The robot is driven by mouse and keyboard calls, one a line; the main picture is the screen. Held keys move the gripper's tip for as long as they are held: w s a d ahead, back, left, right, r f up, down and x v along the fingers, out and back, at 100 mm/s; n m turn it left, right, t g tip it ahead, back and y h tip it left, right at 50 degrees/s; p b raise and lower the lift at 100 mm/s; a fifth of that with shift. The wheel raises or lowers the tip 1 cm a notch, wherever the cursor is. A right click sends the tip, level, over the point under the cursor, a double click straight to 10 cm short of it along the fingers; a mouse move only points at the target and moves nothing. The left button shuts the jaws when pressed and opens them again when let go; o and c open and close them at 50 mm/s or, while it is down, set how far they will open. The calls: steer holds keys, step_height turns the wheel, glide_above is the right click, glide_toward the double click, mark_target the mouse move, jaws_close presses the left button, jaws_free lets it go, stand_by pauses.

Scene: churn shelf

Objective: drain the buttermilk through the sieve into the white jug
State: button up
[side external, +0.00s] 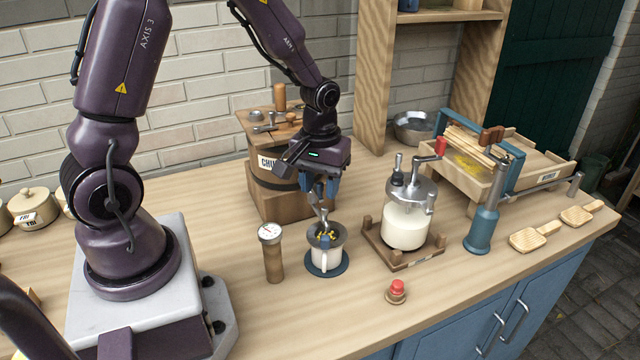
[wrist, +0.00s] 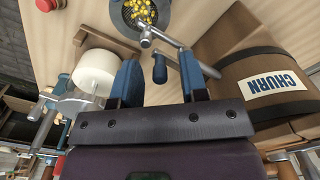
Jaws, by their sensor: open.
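The white jug (side external: 324,259) stands on a round blue mat (side external: 341,268). A dark grey sieve (side external: 340,234) sits over its mouth with yellow bits in it; the sieve also shows at the top of the wrist view (wrist: 172,14). The wooden churn (side external: 268,190), labelled CHURN, stands behind the jug; a metal tap (wrist: 168,37) reaches from it, its spout end close to the sieve. My gripper (wrist: 160,82) is open, with the tap's dark lever (wrist: 160,69) between its blue fingers. I cannot tell whether they touch it. The jug's inside is hidden.
A glass jar of white liquid (side external: 404,226) with a crank stands right of the jug. A dial thermometer (side external: 272,255) stands close left. The front counter is mostly clear.

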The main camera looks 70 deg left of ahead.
steer(key=shift+f, duration=0.2)
steer(key=shift+c, duration=0.4)
jaws_close()
